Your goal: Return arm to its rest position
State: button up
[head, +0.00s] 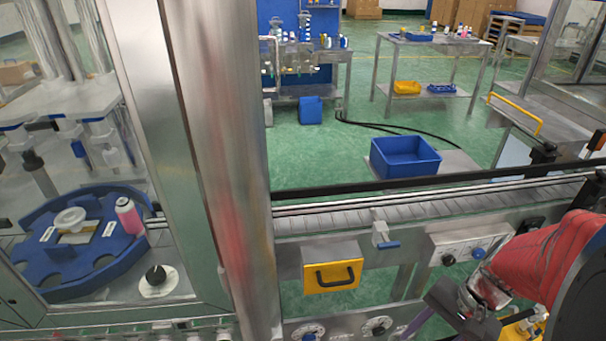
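My arm comes in from the right edge of the head view, in a red cover. Its dark end with my gripper (455,305) is low at the lower right, in front of the machine's front panel. The fingers are partly cut off and small, so I cannot tell whether they are open or shut. No held object is clear.
A steel conveyor (420,207) with a black rail runs across behind my arm. A yellow drawer (333,276) is below the conveyor. A blue bin (405,157) stands beyond it.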

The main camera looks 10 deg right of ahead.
jog(key=w+a+r+n+t+h, duration=0.2)
jog(key=a+r+n, duration=0.3)
jog(key=r, duration=0.3)
jog(key=w+a+r+n+t+h, duration=0.1)
jog(key=w+a+r+n+t, duration=0.1)
jog(key=a+r+n, duration=0.3)
jog(key=shift+a+r+n+t+h, duration=0.35)
jog(key=shift+a+r+t, duration=0.35)
jog(key=shift+a+r, duration=1)
jog(key=shift+d+r, duration=0.25)
jog(key=shift+d, duration=0.05)
